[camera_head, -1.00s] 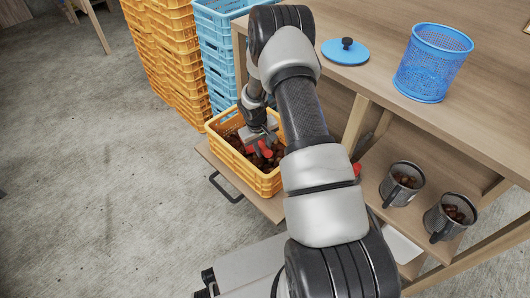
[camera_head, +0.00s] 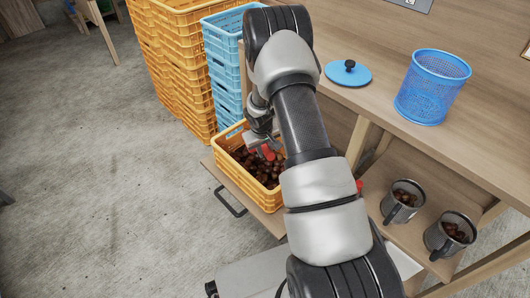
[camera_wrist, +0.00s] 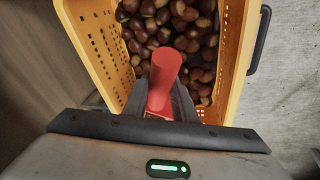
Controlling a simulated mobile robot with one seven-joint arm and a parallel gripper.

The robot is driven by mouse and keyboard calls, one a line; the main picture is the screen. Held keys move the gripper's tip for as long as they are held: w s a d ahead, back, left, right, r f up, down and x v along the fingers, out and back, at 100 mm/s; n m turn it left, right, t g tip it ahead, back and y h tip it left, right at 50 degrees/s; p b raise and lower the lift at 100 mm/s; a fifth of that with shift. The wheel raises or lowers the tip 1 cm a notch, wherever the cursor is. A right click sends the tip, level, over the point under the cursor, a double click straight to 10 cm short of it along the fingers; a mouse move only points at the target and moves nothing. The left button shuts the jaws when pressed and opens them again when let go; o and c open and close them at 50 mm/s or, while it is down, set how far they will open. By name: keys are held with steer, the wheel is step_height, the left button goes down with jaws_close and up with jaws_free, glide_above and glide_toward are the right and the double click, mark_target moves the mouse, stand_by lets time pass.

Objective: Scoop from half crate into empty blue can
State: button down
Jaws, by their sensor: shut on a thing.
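An orange crate (camera_head: 231,172) holding brown chestnuts (camera_head: 251,166) sits on a low wooden pull-out board. My gripper (camera_head: 262,146) is over the crate, shut on a red handle (camera_head: 268,153). In the wrist view the red handle (camera_wrist: 164,78) stands out from between the jaws, above the chestnuts (camera_wrist: 165,30); the crate wall (camera_wrist: 232,50) shows at both sides. The scoop's working end is not clearly visible. A blue mesh can (camera_head: 432,88) stands upright on the tabletop and looks empty. A blue lid (camera_head: 348,74) with a black knob lies beside it.
Stacks of orange crates (camera_head: 185,75) and blue crates (camera_head: 222,70) stand behind the crate. Two grey mugs of chestnuts (camera_head: 402,201), (camera_head: 450,235) stand on the lower shelf at right. The table edge (camera_head: 385,118) lies between crate and can. Floor at left is clear.

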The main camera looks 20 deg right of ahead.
mark_target(271, 154)
steer(key=v, duration=0.1)
steer(key=p+v, duration=0.1)
steer(key=v, duration=0.1)
steer(key=shift+w+d+r, duration=0.2)
steer(key=shift+d+r, duration=0.05)
steer(key=shift+s+r, duration=0.15)
steer(key=shift+r, duration=0.1)
steer(key=shift+t, duration=0.9)
steer(key=s+r+b, duration=0.2)
steer(key=s+r, duration=0.1)
steer(key=s, duration=0.1)
steer(key=shift+r, duration=0.15)
steer(key=shift+s+r+b, duration=0.45)
steer(key=shift+s+r, duration=0.1)
steer(key=shift+r, duration=0.1)
